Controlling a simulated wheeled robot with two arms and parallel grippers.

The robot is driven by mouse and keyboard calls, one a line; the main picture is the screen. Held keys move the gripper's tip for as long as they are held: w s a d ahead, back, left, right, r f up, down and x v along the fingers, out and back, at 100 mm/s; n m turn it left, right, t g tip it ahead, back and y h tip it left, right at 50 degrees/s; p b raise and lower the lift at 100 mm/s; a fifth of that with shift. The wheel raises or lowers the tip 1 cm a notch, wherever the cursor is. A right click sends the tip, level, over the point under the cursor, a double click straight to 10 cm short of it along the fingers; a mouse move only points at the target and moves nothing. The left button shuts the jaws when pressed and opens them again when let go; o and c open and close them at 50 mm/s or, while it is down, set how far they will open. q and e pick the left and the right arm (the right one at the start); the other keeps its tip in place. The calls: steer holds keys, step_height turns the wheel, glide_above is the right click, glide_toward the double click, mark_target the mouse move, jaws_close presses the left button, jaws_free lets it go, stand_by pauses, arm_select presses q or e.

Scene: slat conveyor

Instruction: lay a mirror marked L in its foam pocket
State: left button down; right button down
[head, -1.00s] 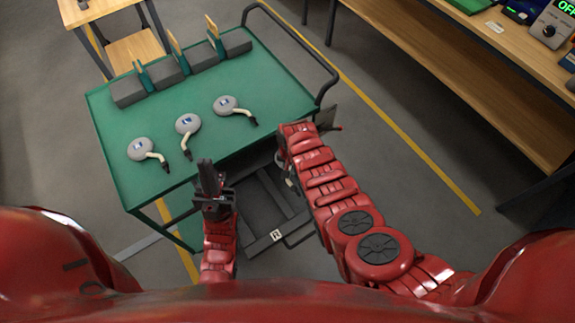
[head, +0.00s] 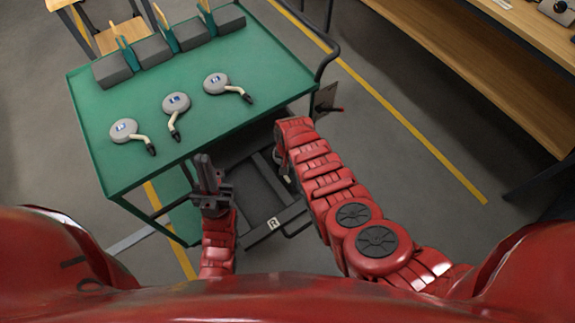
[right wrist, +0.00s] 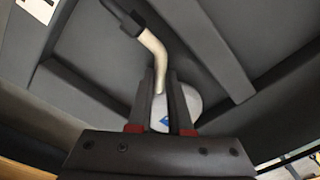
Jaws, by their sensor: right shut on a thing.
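Three round grey mirrors with pale bent stems and dark ends lie on the green cart top: a left one (head: 123,129), a middle one (head: 176,102) and a right one (head: 216,83). Their blue-white labels are too small to read. My right gripper (right wrist: 161,82) is shut on the stem of another mirror (right wrist: 192,102), over the dark foam tray (right wrist: 222,45); its label is partly hidden by the fingers. In the head view the tray (head: 249,236) lies below the cart edge, with a white R tag. My left gripper (head: 203,160) looks shut and empty, in front of the cart.
Grey foam blocks (head: 115,70) with upright dividers stand along the cart's back edge. The cart's dark handle rail (head: 330,55) is at its right. A wooden bench (head: 480,60) stands at the right. Floor with a yellow line lies between.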

steer(key=shift+f, duration=0.2)
steer(key=c, duration=0.8)
jaws_free()
steer(key=shift+o, duration=0.2)
